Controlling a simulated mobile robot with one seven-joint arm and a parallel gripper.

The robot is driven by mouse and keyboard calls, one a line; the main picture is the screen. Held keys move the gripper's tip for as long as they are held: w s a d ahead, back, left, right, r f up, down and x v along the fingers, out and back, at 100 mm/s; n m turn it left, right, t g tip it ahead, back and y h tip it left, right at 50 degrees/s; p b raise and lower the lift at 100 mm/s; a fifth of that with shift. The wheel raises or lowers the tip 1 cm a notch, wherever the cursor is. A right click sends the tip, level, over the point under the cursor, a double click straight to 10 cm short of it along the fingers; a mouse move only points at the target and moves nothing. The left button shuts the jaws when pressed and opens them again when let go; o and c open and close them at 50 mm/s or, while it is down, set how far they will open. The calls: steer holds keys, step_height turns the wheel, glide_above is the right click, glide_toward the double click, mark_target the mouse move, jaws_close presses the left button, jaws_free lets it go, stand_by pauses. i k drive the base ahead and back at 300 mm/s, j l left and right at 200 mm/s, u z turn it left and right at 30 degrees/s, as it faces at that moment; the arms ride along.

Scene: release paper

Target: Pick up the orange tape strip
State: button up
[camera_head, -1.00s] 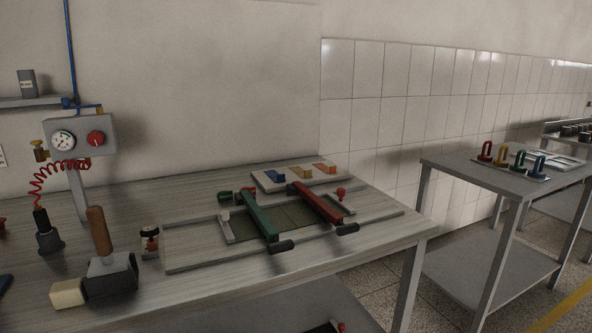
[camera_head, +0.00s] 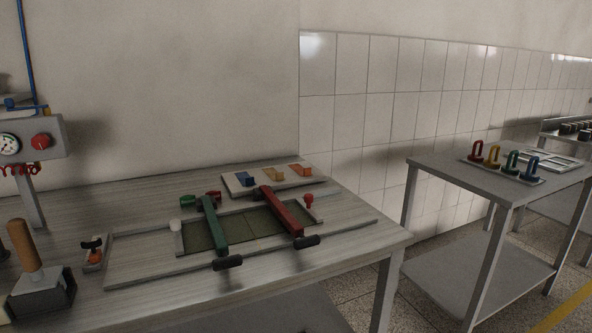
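The orange tape strip (camera_head: 301,169) lies at the right end of a pale board (camera_head: 288,185) at the back of the workbench. A tan strip (camera_head: 273,174) and a blue strip (camera_head: 246,179) lie to its left on the same board. The strip looks unobstructed from this side, but its fine shape is too small to tell. My gripper is not in view.
In front of the board is a frame with a green bar (camera_head: 213,226) and a red bar (camera_head: 281,212), each with a black handle. A wooden-handled tool (camera_head: 25,245) stands at left. A second table (camera_head: 462,176) with coloured loop handles stands right, across a floor gap.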

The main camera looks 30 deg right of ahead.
mark_target(301, 170)
steer(key=l+u, duration=0.1)
steer(key=l, duration=0.6)
steer(key=l+u, duration=0.1)
steer(key=l, duration=0.6)
steer(key=k+l+u, duration=0.15)
steer(key=l, duration=0.55)
steer(key=k+l, duration=0.1)
steer(key=l, duration=1.25)
steer(key=k+l, duration=0.15)
steer(key=l, duration=0.55)
steer(key=i, duration=1)
